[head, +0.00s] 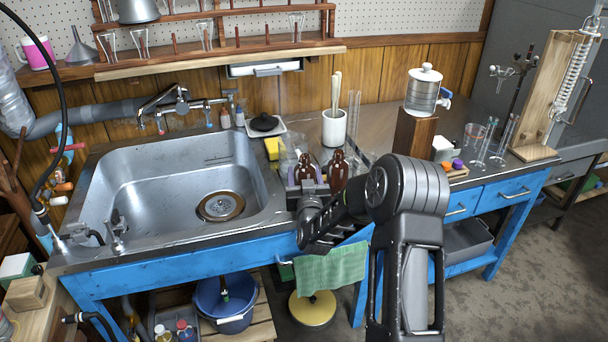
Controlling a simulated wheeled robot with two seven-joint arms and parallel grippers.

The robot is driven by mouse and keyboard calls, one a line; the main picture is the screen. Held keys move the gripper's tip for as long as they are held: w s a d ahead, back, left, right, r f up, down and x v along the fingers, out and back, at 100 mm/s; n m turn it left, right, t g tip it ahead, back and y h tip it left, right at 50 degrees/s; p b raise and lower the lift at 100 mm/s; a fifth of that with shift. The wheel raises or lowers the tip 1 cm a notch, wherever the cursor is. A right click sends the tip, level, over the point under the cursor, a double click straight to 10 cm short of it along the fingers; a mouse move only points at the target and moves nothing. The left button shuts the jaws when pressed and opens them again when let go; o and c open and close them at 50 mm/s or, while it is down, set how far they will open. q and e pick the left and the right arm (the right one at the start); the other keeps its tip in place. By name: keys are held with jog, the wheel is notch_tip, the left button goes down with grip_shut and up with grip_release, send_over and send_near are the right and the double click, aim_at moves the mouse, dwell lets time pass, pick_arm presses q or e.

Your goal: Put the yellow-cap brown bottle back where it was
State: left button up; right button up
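Two brown bottles stand upright close together at the right of the sink, a left one (306,170) and a right one (338,172). I cannot make out a yellow cap on either. My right arm comes in from the lower right. Its gripper (308,188) is just in front of the left bottle and overlaps its lower part. The fingers are too small and partly hidden, so I cannot tell whether they are closed on the bottle. My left gripper is not in view.
The steel sink (125,165) lies left of the bottles. A white pot (334,127) with sticks stands behind them. A wooden block (416,132) carries a glass jar (423,92). An orange and a purple cap (457,164) sit to the right. A green towel (330,268) hangs in front.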

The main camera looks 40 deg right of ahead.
jog(key=o, duration=0.4)
jog(key=shift+c, duration=0.2)
jog(key=shift+r, duration=0.15)
jog(key=shift+r+p, duration=0.15)
jog(key=shift+p, duration=0.15)
jog(key=shift+s+a, duration=0.2)
jog(key=shift+s, duration=0.1)
jog(key=v, duration=1.1)
jog(key=shift+b, duration=0.4)
jog(key=shift+s, duration=0.15)
